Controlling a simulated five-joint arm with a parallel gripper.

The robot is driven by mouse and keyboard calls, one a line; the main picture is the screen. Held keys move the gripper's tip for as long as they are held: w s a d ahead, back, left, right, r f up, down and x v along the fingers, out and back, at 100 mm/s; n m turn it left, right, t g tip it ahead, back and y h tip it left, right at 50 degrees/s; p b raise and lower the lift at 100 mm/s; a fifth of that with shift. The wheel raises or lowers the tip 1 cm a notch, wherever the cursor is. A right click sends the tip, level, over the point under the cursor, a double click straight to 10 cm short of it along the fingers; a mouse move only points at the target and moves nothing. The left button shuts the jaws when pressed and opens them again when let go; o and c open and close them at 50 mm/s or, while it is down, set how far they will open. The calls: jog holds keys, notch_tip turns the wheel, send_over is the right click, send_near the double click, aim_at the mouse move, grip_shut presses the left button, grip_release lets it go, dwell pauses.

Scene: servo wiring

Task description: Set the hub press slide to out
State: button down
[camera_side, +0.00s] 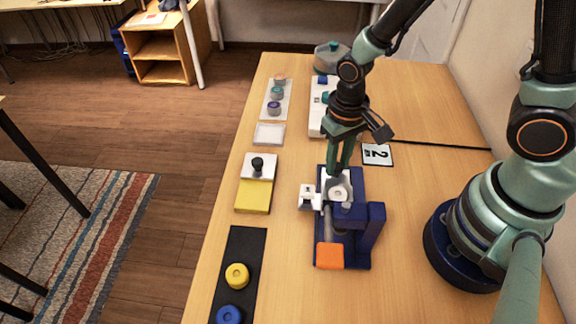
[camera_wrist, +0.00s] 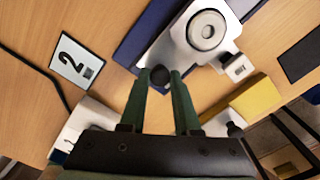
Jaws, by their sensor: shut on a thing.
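The hub press has a blue base (camera_side: 362,240) on the table, with an upright blue frame (camera_side: 375,225) and an orange block (camera_side: 330,256) at its near end. Its white slide (camera_wrist: 180,55) carries a round pale hub (camera_wrist: 207,30), which also shows in the side view (camera_side: 339,190). A dark knob (camera_wrist: 160,76) stands at the slide's end. My gripper (camera_wrist: 160,80) has its green fingers on both sides of this knob, shut on it. In the side view my gripper (camera_side: 340,170) reaches down at the far end of the press, where its fingers hide the knob.
A white bracket (camera_side: 307,197) sticks out left of the press. A yellow block with a black-knobbed white plate (camera_side: 258,170) stands further left. A card marked 2 (camera_side: 377,154) lies right of my gripper. A black strip (camera_side: 246,255) holds yellow and blue rings.

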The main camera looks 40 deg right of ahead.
jog(key=shift+w+d, duration=0.4)
jog(key=shift+w, duration=0.05)
jog(key=c, duration=0.6)
grip_release()
jog(key=shift+s, duration=0.1)
notch_tip(320, 180, up, 12)
jog(key=shift+r, duration=0.1)
